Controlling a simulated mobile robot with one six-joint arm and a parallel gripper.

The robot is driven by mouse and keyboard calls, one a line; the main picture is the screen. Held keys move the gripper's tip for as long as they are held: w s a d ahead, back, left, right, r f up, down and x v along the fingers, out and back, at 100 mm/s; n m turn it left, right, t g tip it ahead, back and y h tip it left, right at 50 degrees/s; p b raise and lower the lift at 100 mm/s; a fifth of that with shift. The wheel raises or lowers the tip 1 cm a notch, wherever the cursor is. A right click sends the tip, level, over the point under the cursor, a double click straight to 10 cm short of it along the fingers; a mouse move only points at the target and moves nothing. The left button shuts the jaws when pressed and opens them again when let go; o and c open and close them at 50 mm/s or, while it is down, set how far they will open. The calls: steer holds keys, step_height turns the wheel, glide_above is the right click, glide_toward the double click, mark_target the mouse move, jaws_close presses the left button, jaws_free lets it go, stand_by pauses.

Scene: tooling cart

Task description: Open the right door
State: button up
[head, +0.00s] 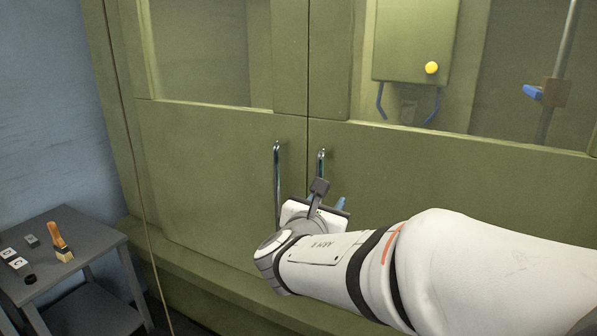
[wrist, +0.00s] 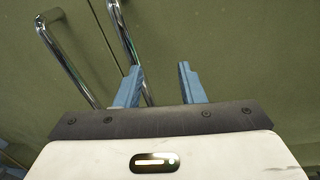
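The right door (head: 440,170) is a green panel with a window, and it sits flush beside the left door (head: 215,180) at a vertical seam. The right door's chrome bar handle (head: 321,158) is upright near the seam; my arm hides its lower part. In the wrist view this handle (wrist: 122,30) runs down behind my left finger, and its lower end shows between the fingers. My gripper (wrist: 162,72) is open, with its blue fingers apart. I cannot tell whether it touches the handle.
The left door's handle (head: 277,185) stands close to the left; it also shows in the wrist view (wrist: 66,62). A grey side table (head: 85,237) with small items stands at lower left. A yellow knob (head: 431,68) shows behind the right window.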

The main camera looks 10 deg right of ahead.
mark_target(320, 176)
steer(key=w+n, duration=0.1)
steer(key=w, duration=0.1)
steer(key=w+r+n+t+p, duration=0.1)
steer(key=w, duration=0.2)
steer(key=w+y, duration=0.1)
steer(key=w, duration=0.2)
steer(key=shift+w+d+r+n+t, duration=0.2)
steer(key=shift+d+r+n+t, duration=0.1)
steer(key=shift+r+n, duration=0.1)
jaws_close()
